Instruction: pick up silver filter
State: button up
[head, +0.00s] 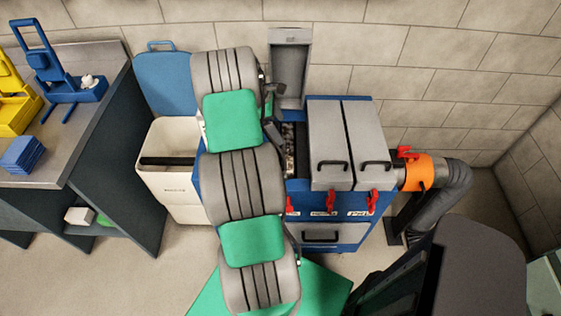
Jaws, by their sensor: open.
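My arm, grey and green, crosses the middle of the head view and hides much behind it. Dark parts of my gripper (274,108) show at the arm's right side, near the open left bay of the blue machine (294,251). The gripper is open, and I see nothing held in it; it is mostly hidden by the arm. A narrow, mottled grey strip (289,150) shows inside the open bay. I cannot tell whether it is the silver filter, and no other silver filter is clearly visible.
The bay's grey lid (290,60) stands raised; two grey lids (327,133) beside it are shut. Red clamps (331,200) line the machine's front. An orange collar (418,172) and duct are at right. A white bin (168,180) and workbench (95,62) stand at left.

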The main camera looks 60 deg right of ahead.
aim_at(287, 139)
jog(key=x, duration=0.2)
jog(key=p+x, duration=0.1)
jog(key=x, duration=0.4)
jog(key=shift+s+a+r, duration=0.1)
jog(key=shift+s+a, duration=0.15)
jog(key=shift+a, duration=0.05)
jog(key=shift+r, duration=0.1)
grip_shut()
dwell(0.4)
